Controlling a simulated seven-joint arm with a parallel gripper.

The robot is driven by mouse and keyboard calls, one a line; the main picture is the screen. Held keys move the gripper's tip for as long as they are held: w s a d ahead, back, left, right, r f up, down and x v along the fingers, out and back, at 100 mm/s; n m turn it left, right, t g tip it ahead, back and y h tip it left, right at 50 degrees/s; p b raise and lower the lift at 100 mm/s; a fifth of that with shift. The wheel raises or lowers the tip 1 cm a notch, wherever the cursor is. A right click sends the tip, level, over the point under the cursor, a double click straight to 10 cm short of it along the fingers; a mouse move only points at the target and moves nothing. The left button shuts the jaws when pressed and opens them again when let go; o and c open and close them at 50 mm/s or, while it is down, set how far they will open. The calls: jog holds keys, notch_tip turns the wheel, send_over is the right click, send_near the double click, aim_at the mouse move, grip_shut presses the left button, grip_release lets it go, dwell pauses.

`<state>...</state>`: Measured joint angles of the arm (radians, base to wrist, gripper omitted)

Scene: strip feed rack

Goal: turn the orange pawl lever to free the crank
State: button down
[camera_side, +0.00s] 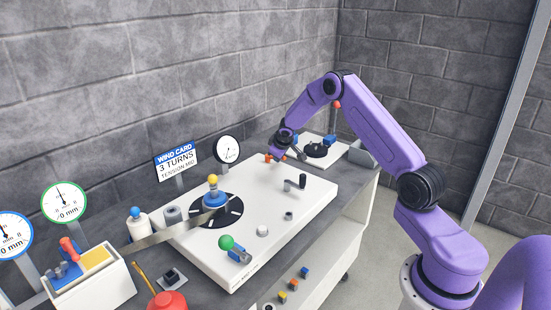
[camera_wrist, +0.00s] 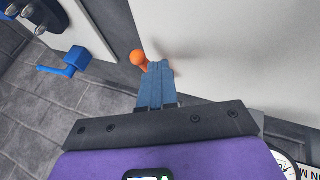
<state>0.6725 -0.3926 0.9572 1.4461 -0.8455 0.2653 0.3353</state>
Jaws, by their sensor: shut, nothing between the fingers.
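The orange pawl lever's round knob (camera_wrist: 138,58) shows in the wrist view, just left of my gripper's fingertips (camera_wrist: 158,66). It is touching or very close to them; I cannot tell which. In the side view, a small orange part (camera_side: 268,157) shows at the far edge of the white plate, beside my gripper (camera_side: 276,156). My fingers are shut with nothing between them. The lever's arm and pivot are mostly hidden. A black crank-like handle (camera_side: 302,181) stands upright on the plate, apart from my gripper.
The white plate (camera_side: 300,212) also carries a black dial with a blue, yellow-topped hub (camera_side: 214,192) and a green-knobbed lever (camera_side: 227,242). Behind stand a gauge (camera_side: 228,149) and a wind card (camera_side: 176,160). A second white plate with a blue part (camera_wrist: 74,62) lies beyond a gap.

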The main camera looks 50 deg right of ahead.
jog(key=shift+d, duration=1.05)
jog(key=shift+w+d, duration=0.15)
jog(key=shift+d, duration=0.65)
jog(key=shift+w+d+n+t+y, duration=0.3)
jog(key=shift+n+y, duration=0.1)
jog(key=shift+n, duration=0.35)
jog(key=shift+w+d+n+t+y, duration=0.2)
jog(key=shift+d+n+y, duration=0.15)
jog(key=shift+n, duration=0.4)
jog(key=shift+w+d+f, duration=0.1)
jog(key=shift+w+d, duration=0.55)
jog(key=shift+w, duration=0.25)
jog(key=shift+w, duration=0.1)
